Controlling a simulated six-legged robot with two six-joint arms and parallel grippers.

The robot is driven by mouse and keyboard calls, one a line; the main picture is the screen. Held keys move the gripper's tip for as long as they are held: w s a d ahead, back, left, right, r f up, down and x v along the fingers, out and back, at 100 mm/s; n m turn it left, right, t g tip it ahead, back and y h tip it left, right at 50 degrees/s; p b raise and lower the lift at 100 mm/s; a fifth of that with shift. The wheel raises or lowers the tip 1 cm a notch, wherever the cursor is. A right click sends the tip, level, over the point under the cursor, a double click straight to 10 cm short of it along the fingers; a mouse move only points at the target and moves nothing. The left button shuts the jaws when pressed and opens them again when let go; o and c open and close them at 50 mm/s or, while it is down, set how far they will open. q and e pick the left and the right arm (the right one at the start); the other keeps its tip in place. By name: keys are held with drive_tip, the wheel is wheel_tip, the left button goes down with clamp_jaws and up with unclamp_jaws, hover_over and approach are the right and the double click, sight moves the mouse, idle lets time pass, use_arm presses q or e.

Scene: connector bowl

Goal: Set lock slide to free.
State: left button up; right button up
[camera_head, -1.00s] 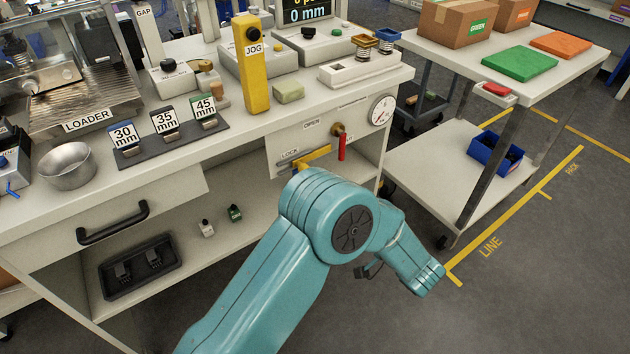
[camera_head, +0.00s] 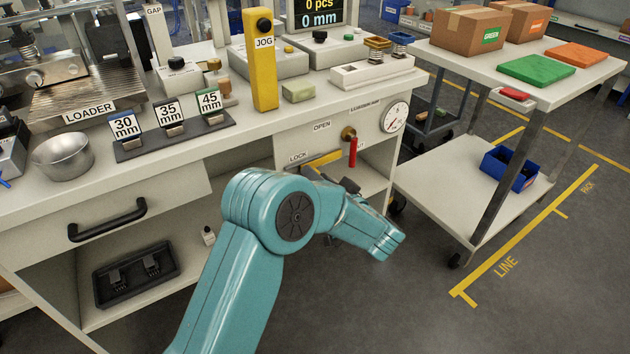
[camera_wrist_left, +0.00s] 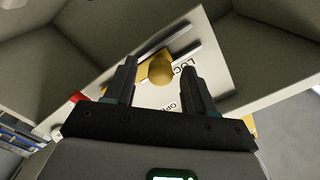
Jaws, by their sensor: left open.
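The yellow lock slide (camera_head: 326,158) sits on the front panel of the bench, beside the LOCK label (camera_head: 298,157). In the left wrist view its round yellow knob (camera_wrist_left: 160,71) shows between two metal rails, with the LOCK lettering close by. My left gripper (camera_wrist_left: 158,78) is open, its dark fingers on either side of the knob in that view; I cannot tell whether they reach around it or touch it. In the head view my teal arm hides the lower panel, and the fingers are not clear. My right gripper is not in view.
A red handle (camera_head: 353,152) on a brass fitting and a dial gauge (camera_head: 396,116) are right of the slide. The yellow JOG post (camera_head: 262,65) stands on the bench above. A white cart (camera_head: 470,185) stands to the right, with open floor in front.

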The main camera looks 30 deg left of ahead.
use_arm(q)
drive_tip(key=shift+x, duration=0.8)
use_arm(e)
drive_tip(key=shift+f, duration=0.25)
use_arm(q)
drive_tip(key=shift+r, duration=0.1)
clamp_jaws()
drive_tip(key=shift+s, duration=0.25)
drive_tip(key=shift+s+a+r+p, duration=0.1)
drive_tip(key=shift+s+a+p, duration=0.2)
drive_tip(key=shift+s+p, duration=0.25)
drive_tip(key=shift+s+a+p, duration=0.25)
drive_tip(key=shift+s+p, duration=0.05)
drive_tip(key=shift+s, duration=0.4)
drive_tip(key=shift+s+a, duration=0.15)
drive_tip(key=shift+s, duration=0.15)
drive_tip(key=shift+s+f, duration=0.15)
drive_tip(key=shift+f, duration=0.1)
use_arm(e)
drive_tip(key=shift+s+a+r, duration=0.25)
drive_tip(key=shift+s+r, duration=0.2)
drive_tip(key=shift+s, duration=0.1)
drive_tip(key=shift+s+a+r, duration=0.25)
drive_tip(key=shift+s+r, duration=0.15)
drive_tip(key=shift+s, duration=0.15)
